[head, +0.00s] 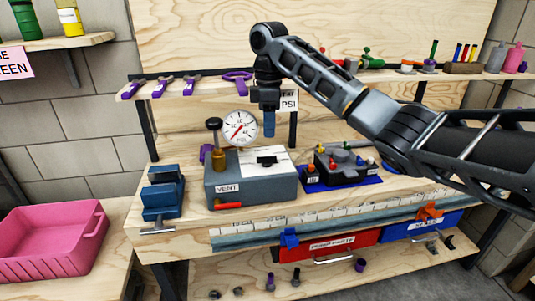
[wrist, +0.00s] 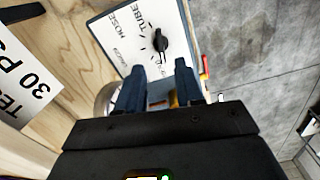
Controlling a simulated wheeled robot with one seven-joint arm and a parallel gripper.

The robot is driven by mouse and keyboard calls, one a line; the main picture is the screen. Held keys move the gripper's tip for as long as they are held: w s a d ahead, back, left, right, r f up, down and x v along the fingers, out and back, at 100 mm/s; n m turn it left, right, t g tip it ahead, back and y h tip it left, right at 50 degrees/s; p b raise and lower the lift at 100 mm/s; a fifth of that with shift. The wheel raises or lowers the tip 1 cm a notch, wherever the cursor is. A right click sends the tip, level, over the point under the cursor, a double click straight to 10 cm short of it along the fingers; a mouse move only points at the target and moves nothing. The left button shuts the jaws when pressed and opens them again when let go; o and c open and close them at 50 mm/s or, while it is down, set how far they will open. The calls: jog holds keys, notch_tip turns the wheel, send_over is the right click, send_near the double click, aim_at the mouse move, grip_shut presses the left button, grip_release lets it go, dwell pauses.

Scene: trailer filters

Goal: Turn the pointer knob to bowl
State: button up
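The pointer knob (head: 266,160) is black and sits on the white top plate (head: 248,157) of a grey box (head: 245,188) marked VENT. In the wrist view the knob (wrist: 161,44) lies just beyond my fingertips, with dial marks and words around it. HOSE and TUBE are readable there; the other words are too small to read surely. Which end of the knob points, and to which word, I cannot tell. My gripper (head: 269,134) hangs above the box, apart from the knob. Its two blue fingers (wrist: 158,75) are spread with nothing between them.
A round gauge (head: 240,128) and a brass fitting with a black top (head: 217,150) stand close at the box's back left. A blue vise (head: 162,195) is to the left. A black block with coloured parts (head: 342,166) is to the right. A shelf runs behind.

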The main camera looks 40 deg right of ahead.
aim_at(267, 159)
notch_tip(267, 159, down, 9)
jog(key=shift+b, duration=0.3)
grip_shut()
dwell(0.3)
